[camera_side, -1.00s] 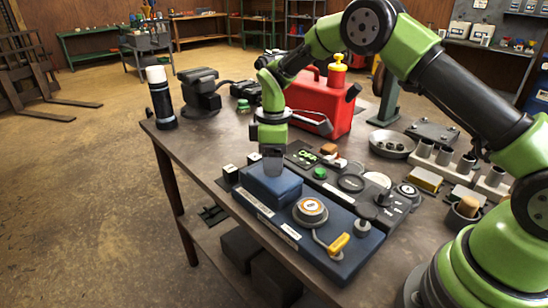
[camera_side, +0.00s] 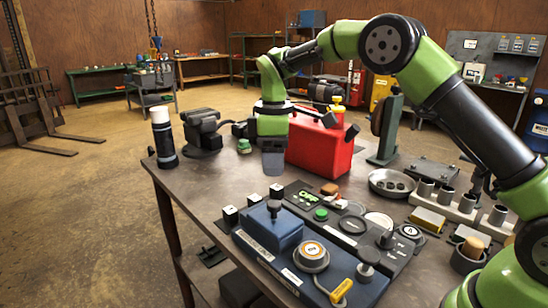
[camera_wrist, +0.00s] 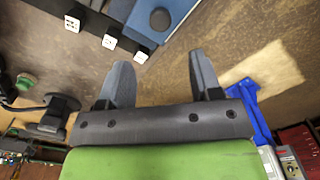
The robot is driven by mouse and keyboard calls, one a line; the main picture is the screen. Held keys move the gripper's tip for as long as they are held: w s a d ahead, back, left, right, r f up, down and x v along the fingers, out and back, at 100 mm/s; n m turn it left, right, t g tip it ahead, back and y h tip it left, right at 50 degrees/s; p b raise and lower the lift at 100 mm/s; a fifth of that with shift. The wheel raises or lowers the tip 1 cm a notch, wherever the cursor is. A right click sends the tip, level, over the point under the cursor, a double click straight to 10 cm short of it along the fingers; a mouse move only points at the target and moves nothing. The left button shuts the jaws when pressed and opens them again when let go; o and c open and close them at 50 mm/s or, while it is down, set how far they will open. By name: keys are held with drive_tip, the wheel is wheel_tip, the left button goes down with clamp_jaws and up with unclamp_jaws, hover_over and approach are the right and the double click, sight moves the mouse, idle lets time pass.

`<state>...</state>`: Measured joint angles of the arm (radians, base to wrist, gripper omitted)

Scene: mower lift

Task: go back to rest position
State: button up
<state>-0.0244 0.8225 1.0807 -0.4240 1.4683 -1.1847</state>
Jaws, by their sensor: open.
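My gripper (camera_side: 274,165) hangs in the air above the far part of the bench in the side view, in front of the red fuel can (camera_side: 322,142). In the wrist view its two grey fingers (camera_wrist: 156,82) stand apart with nothing between them. The blue control box (camera_side: 268,228) with a dark knob on top (camera_side: 274,206) stands nearer the camera, below and apart from my gripper. The box and its round knob (camera_wrist: 159,19) also show at the top of the wrist view.
The workbench (camera_side: 222,187) also bears a black-and-white flashlight (camera_side: 163,138), a vise-like tool (camera_side: 202,130), a black button panel (camera_side: 350,226), a metal dish (camera_side: 391,183) and a yellow-handled lever (camera_side: 341,291). The bench's left part is mostly clear.

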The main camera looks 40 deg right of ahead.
drive_tip(key=s+a+r+m+t+y, duration=0.1)
drive_tip(key=s+r+m+t, duration=0.55)
drive_tip(key=s+r, duration=0.9)
drive_tip(key=s+f+m+y, duration=0.1)
drive_tip(key=s+f+m, duration=0.3)
drive_tip(key=s, duration=0.6)
drive_tip(key=shift+s+a+m+t, duration=0.35)
drive_tip(key=shift+m, duration=0.9)
